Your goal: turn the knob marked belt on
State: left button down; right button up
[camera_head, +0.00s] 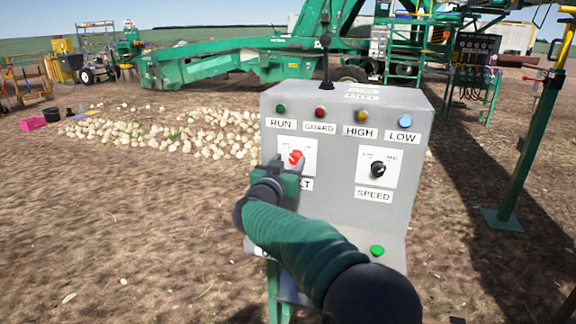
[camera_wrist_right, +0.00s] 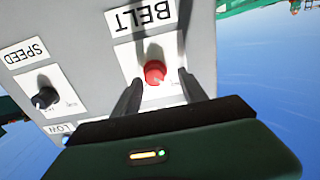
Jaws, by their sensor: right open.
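The belt knob (camera_head: 295,157) is red and sits on a white plate on the left of a grey control box (camera_head: 345,170). Its label below is partly hidden by my right gripper (camera_head: 279,164), which is at the knob. In the right wrist view, the red knob (camera_wrist_right: 155,72) lies between the two fingers of my right gripper (camera_wrist_right: 160,90), under the BELT label (camera_wrist_right: 142,14). The fingers are open, one on each side, with visible gaps to the knob. My left gripper is not in view.
A black speed knob (camera_head: 378,169) is to the right on the same box. A black lever (camera_head: 326,60) stands on top. A green button (camera_head: 377,250) is lower down. Onions (camera_head: 190,135) lie on the ground behind, near green machinery (camera_head: 220,62). A green post (camera_head: 530,140) stands at right.

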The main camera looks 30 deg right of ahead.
aim_at(297, 160)
jog(key=d, duration=0.3)
jog(key=shift+w+f, duration=0.3)
jog(key=shift+r, duration=0.15)
jog(key=shift+w+a, duration=0.1)
jog(key=shift+a, duration=0.6)
jog(key=shift+c, duration=0.5)
jog(key=shift+a+r, duration=0.1)
jog(key=shift+a, duration=0.05)
jog(key=shift+c, duration=2.5)
jog(key=shift+d, duration=0.35)
grip_shut()
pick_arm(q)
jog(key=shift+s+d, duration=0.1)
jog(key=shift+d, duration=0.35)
pick_arm(e)
jog(key=shift+a, duration=0.1)
